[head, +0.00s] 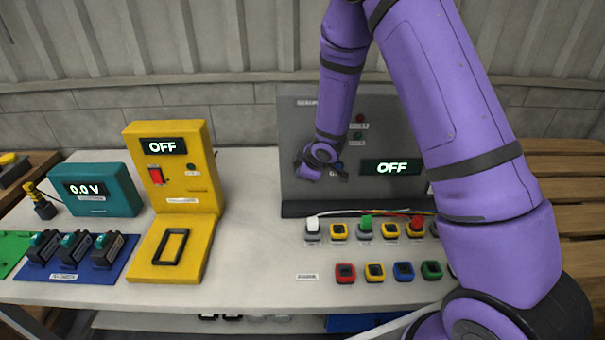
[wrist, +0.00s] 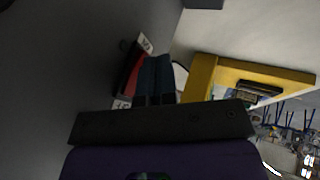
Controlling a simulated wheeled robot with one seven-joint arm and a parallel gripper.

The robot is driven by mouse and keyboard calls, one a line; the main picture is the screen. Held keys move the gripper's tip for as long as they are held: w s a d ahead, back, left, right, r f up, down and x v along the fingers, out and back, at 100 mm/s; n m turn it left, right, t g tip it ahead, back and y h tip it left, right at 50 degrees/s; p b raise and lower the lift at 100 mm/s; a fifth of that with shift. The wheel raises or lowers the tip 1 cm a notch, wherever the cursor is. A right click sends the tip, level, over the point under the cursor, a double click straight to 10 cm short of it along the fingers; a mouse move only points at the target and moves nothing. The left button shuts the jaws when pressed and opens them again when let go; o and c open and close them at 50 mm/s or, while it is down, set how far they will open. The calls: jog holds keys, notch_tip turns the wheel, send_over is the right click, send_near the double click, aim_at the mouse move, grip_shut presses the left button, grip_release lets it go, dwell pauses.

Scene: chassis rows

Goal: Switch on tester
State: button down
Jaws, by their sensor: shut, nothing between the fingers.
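A grey upright panel (head: 300,115) at centre right also has a display reading OFF (head: 391,167). I cannot tell from labels which is the tester. My gripper (head: 322,168) is shut and empty, close in front of the grey panel's left part. In the wrist view a red part (wrist: 132,72) with a white label lies beside the dark fingers; contact is unclear. The yellow unit shows there too (wrist: 203,78).
A teal meter (head: 95,190) reads 0.0 V at the left. A blue tray (head: 75,262) holds dark modules. The white table (head: 250,280) is clear between.

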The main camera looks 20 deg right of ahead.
jog(key=shift+w, duration=0.1)
jog(key=shift+w+f, duration=0.1)
jog(key=shift+w, duration=0.05)
jog(key=shift+d, duration=0.1)
jog(key=shift+r, duration=0.85)
